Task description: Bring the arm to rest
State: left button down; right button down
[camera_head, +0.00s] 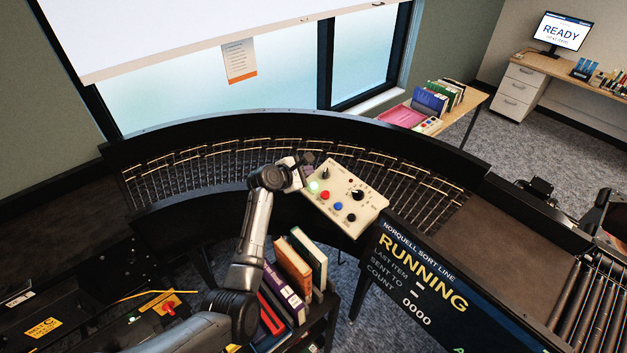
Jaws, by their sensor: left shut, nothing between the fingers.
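My left arm reaches up from the lower middle of the head view. My left gripper (306,160) is shut and empty. The panel also carries a red button (325,196), a blue button (338,206) and black knobs. My right gripper does not show.
The curved roller conveyor (210,165) runs behind the panel. A dark sign (425,285) reads RUNNING, count 0000. Several books (285,290) stand on a cart beside my arm. A desk monitor (562,32) reads READY. A pink tray (400,116) lies on a back table.

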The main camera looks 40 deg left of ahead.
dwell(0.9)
pick_arm(q)
jog(key=s+d+r+m+g+y, duration=0.1)
jog(key=s+r+m, duration=0.3)
jog(key=m, duration=0.6)
jog(key=s+d+r+m+g+y, duration=0.1)
jog(key=s+d+r+m, duration=0.1)
jog(key=r+m, duration=0.6)
jog(key=s+d+m+y, duration=0.1)
jog(key=s+d+m, duration=0.4)
jog(key=s, duration=0.1)
jog(key=s+d+f+m+g, duration=0.1)
jog(key=s+d+f+m, duration=0.1)
jog(key=s+d+f, duration=0.45)
jog(key=s+d+f+m+g, duration=0.1)
jog(key=s+d+f+m, duration=0.2)
jog(key=s, duration=0.7)
jog(key=s+d+f+g, duration=0.2)
jog(key=s+f, duration=0.5)
jog(key=s, duration=0.2)
jog(key=s+d+f+g+h, duration=0.1)
jog(key=s+d+f+g, duration=0.1)
jog(key=s+f, duration=0.6)
jog(key=shift+s+g, duration=0.7)
jog(key=shift+s, duration=0.25)
